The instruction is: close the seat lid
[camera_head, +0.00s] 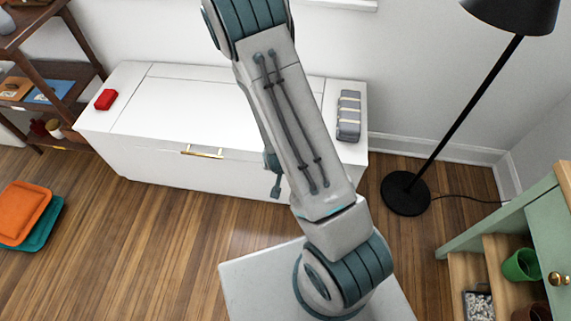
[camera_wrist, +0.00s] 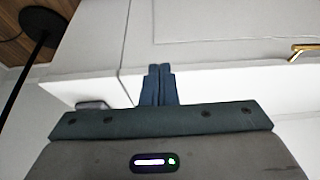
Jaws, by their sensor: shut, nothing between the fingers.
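The white bench seat (camera_head: 145,160) stands against the back wall in the head view. Its white seat lid (camera_head: 190,98) looks flat and level with the top, framed by thin seams; part of it is hidden behind my arm. A gold handle (camera_head: 203,152) is on the front, and it also shows at the right of the wrist view (camera_wrist: 305,50). My gripper (camera_wrist: 160,70) is shut and empty, its blue fingers together by the bench's front top edge, near a seam. I cannot tell whether they touch. In the head view my arm mostly hides the gripper.
A red block (camera_head: 105,99) sits on the bench's left end, a grey strapped bundle (camera_head: 348,115) on its right end. A black floor lamp (camera_head: 405,193) stands at right, a green cabinet (camera_head: 545,215) farther right. Wooden floor before the bench is clear.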

